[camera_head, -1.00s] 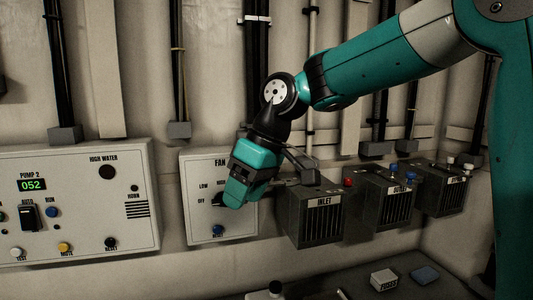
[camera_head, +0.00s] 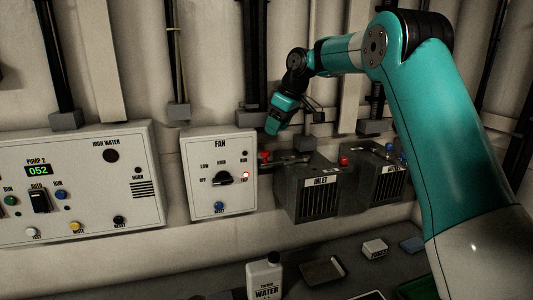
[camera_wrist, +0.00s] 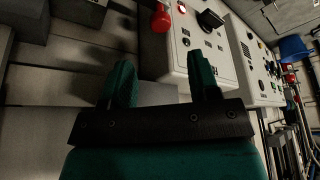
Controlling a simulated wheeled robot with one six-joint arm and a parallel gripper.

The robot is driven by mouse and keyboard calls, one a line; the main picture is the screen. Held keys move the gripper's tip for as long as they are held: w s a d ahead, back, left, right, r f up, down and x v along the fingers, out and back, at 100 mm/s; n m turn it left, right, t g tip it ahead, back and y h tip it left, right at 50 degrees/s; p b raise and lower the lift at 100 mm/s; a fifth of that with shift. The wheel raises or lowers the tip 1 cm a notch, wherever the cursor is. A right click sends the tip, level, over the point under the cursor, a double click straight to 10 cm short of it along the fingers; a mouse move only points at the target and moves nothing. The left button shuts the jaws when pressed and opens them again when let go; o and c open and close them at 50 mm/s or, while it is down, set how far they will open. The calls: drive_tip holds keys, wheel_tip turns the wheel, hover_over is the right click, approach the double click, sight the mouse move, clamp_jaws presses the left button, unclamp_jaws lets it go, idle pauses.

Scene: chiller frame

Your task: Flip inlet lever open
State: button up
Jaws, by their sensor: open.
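The dark grey INLET box (camera_head: 312,190) is on the wall at the centre right of the head view. Its lever (camera_head: 290,160) lies roughly level along the top, with a red knob (camera_head: 265,157) at its left end by the FAN panel. A red knob also shows at the top of the wrist view (camera_wrist: 161,19), in front of the FAN panel edge. My gripper (camera_head: 271,128) is above the red knob, pointing down, apart from it as far as I can tell. In the wrist view its two teal fingers (camera_wrist: 163,78) are spread with nothing between them.
The FAN panel (camera_head: 206,196) with a dark dial and a lit red lamp is left of the INLET box. Another dark box (camera_head: 372,186) with a red knob stands to its right. Below is a counter with a WATER bottle (camera_head: 263,281), a tray (camera_head: 323,271) and a small white box (camera_head: 375,248).

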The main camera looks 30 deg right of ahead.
sight(265, 152)
drive_tip(key=p+x, duration=0.1)
drive_tip(key=x, duration=0.8)
clamp_jaws()
drive_tip(key=shift+a, duration=0.1)
